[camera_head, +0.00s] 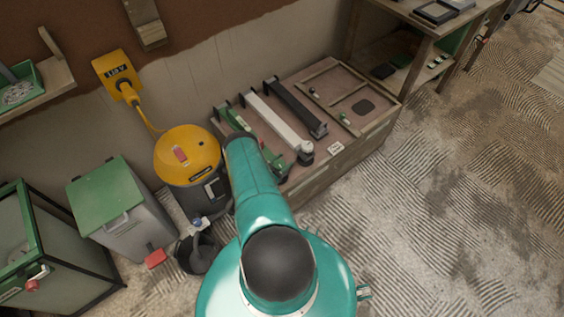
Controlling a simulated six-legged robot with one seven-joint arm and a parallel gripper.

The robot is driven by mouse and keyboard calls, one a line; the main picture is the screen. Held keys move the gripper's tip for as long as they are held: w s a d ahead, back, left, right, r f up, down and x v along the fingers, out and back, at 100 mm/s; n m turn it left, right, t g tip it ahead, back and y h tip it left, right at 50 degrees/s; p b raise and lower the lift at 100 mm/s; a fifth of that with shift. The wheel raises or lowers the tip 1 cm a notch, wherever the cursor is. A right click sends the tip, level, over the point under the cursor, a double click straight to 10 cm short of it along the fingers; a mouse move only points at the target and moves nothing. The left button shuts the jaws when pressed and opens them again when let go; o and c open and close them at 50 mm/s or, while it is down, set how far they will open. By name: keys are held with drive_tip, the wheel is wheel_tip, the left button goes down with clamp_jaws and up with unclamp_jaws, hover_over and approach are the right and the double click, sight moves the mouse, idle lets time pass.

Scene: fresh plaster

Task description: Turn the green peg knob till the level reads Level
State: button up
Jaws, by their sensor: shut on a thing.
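A long green bar (236,119) lies at the left of the low wooden bench, beside a white bar and a black bar. My teal arm covers part of it. A dark end piece (284,177) shows past the arm at the green bar's near end. I cannot make out a green peg knob or a level reading. My gripper is hidden behind my own arm, so its jaws and what they hold do not show.
The wooden bench (345,147) also carries the white bar (272,118), black bar (297,108) and a framed panel (350,100). A yellow-topped vacuum (187,153) and green-lidded bin (110,190) stand left. Ridged floor at right is clear.

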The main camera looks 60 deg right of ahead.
idle(0.4)
drive_tip(key=o, duration=1)
drive_tip(key=shift+r, duration=0.1)
drive_tip(key=shift+r, duration=0.25)
wheel_tip(320, 180, up, 2)
drive_tip(key=shift+w+r, duration=0.1)
drive_tip(key=s+a+r, duration=0.2)
drive_tip(key=a+r, duration=0.1)
drive_tip(key=a, duration=0.1)
drive_tip(key=s+a+r, duration=0.2)
drive_tip(key=a+r, duration=0.1)
drive_tip(key=a, duration=0.1)
drive_tip(key=s+a+r, duration=0.2)
drive_tip(key=a+r, duration=0.2)
drive_tip(key=shift+s+a, duration=0.15)
drive_tip(key=shift+a, duration=0.2)
